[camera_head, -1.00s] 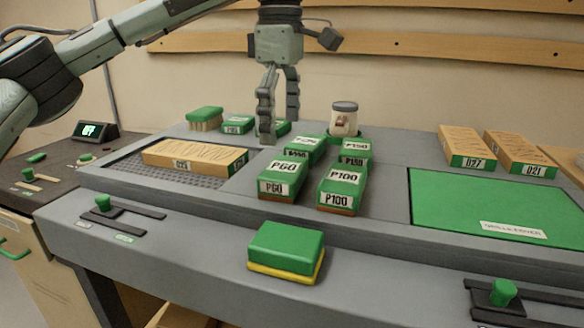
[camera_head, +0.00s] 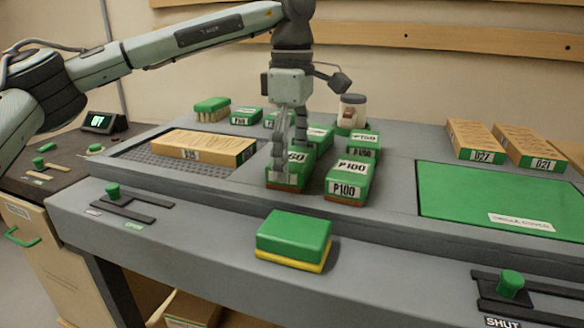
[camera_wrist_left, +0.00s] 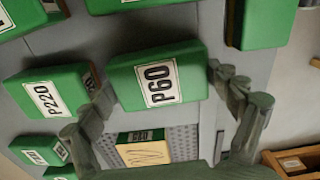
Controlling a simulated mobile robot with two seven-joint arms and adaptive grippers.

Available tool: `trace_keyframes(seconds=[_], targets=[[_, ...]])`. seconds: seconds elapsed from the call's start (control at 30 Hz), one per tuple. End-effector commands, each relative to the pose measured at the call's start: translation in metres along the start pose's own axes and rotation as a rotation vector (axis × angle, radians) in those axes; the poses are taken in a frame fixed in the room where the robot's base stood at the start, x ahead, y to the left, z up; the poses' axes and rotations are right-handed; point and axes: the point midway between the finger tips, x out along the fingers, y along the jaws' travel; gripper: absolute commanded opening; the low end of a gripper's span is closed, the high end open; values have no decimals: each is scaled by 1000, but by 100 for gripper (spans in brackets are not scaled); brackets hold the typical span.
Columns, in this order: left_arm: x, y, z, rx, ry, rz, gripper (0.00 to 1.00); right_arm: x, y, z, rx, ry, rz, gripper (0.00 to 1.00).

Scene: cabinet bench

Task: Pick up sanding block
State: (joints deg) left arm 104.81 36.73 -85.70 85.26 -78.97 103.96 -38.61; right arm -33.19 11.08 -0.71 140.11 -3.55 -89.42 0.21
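Several green sanding blocks with white grit labels stand in rows on the grey bench. The P60 block (camera_head: 292,178) is in the front row, left of the P100 block (camera_head: 348,183). My left gripper (camera_head: 288,160) points down at the P60 block, its fingers partly covering it. In the left wrist view the P60 block (camera_wrist_left: 160,76) lies between the spread fingers of the open left gripper (camera_wrist_left: 158,88). I cannot tell whether the fingers touch it. The P220 block (camera_wrist_left: 48,92) shows beside one finger. My right gripper is not in view.
A green-and-yellow block (camera_head: 293,240) sits on the front ledge. A jar (camera_head: 351,111) and a brush (camera_head: 212,109) stand behind.

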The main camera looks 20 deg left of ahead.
Motion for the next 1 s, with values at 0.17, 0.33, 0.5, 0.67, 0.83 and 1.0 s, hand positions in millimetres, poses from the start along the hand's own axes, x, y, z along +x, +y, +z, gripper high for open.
trace_keyframes(seconds=[0.17,0.33,0.5,0.67,0.83,1.0], targets=[[0,0,0,0,0,0,59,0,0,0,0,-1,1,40],[0,0,0,0,0,1,55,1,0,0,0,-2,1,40],[-3,0,0,0,-1,2,55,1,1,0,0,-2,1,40],[-16,0,1,0,-1,2,55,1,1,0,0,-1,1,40],[-46,0,0,0,-3,3,55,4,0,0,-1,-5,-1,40],[-66,-28,-32,-2,-2,4,55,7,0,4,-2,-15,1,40]])
